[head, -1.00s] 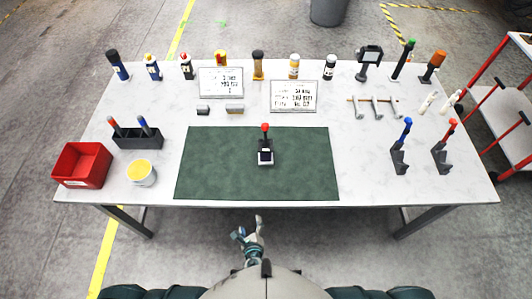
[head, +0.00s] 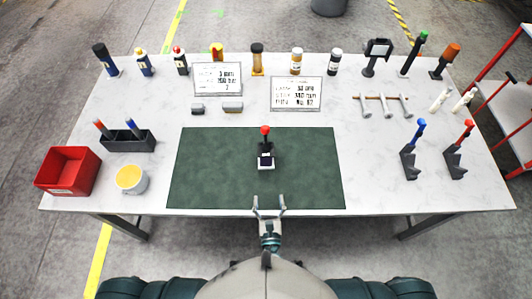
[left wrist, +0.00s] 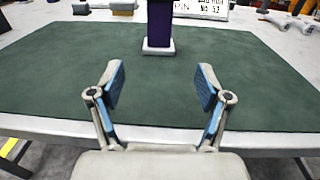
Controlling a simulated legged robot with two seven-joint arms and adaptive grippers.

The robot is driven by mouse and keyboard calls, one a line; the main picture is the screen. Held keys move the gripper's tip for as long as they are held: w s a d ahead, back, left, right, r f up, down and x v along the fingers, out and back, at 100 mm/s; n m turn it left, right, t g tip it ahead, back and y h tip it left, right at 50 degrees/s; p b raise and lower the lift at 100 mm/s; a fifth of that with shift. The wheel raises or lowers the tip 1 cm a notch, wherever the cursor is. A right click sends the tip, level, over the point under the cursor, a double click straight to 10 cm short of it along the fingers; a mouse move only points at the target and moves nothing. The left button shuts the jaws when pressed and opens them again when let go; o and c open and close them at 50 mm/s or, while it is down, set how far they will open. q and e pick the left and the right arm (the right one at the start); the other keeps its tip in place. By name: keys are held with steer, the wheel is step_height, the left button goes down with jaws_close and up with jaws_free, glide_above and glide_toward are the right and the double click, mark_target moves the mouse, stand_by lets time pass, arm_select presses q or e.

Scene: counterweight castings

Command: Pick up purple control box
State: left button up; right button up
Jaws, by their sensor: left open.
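The purple control box (head: 265,149) stands upright on a small white base near the middle of the green mat (head: 210,180), with a red top. In the left wrist view its purple body (left wrist: 159,24) shows ahead, between the fingers' directions, and its top is cut off by the frame. My left gripper (head: 268,203) is open and empty at the front edge of the mat, short of the box and in line with it. Its blue-padded fingers (left wrist: 158,88) are spread wide in the left wrist view. My right gripper is not in view.
A red bin (head: 68,172), a yellow-topped cup (head: 131,179) and a dark holder (head: 128,140) stand on the left. Two dark stands, one blue-topped (head: 412,150) and one red-topped (head: 458,150), are on the right. Bottles and sign plates line the back. The mat around the box is clear.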

mark_target(267, 161)
arm_select(q)
steer(key=w, duration=0.4)
steer(key=w+p, duration=0.1)
steer(key=w, duration=0.7)
steer(key=shift+a+r, duration=0.15)
steer(key=shift+a, duration=0.15)
steer(key=w, duration=0.5)
steer(key=shift+a+p, duration=0.1)
steer(key=shift+p, duration=0.3)
steer(key=shift+s, duration=0.1)
jaws_close()
